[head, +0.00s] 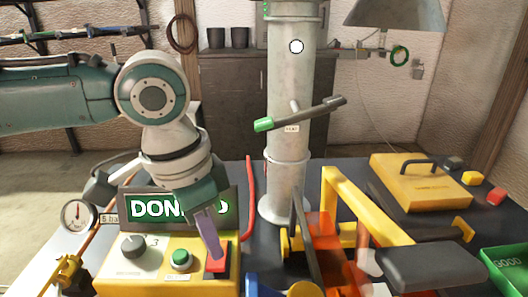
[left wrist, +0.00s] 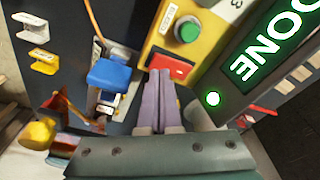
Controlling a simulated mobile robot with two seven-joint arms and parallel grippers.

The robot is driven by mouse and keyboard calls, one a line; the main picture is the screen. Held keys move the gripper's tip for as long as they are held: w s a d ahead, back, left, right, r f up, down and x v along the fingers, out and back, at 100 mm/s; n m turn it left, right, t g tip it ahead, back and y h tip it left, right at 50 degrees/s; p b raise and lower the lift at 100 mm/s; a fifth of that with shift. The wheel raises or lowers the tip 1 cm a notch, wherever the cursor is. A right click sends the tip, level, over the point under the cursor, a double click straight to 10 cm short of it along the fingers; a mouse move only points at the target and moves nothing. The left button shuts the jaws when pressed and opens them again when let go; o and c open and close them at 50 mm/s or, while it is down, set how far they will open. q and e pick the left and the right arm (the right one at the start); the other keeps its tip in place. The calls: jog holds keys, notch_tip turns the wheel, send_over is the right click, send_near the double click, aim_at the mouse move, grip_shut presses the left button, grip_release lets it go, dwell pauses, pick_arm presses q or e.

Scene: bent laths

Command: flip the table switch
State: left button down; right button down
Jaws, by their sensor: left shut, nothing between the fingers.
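The switch is a red rocker (head: 217,263) on the front right of a yellow control box (head: 120,285). It also shows in the left wrist view (left wrist: 178,65). My left gripper (head: 216,254) is shut and empty, with its purple fingers pointing down at the rocker. In the left wrist view the fingertips (left wrist: 160,74) lie right at the rocker's edge and cover part of it. I cannot tell whether they touch it. The sign (head: 140,208) behind the box is lit green, and in the left wrist view it reads DONE (left wrist: 270,45). My right gripper is not in view.
A green button (head: 181,260) and a grey knob (head: 133,246) sit left of the rocker. A grey column (head: 288,100) with a green-tipped lever (head: 300,113) stands behind. A yellow frame (head: 375,205) with a dark pad and a green GOOD bin (head: 507,268) are at the right.

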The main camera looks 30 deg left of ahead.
pick_arm(q)
jog(key=shift+f+b, duration=0.45)
jog(key=shift+f, duration=0.45)
dwell(0.7)
notch_tip(320, 180, up, 7)
jog(key=p, duration=0.9)
jog(key=shift+r, duration=0.1)
dwell(0.3)
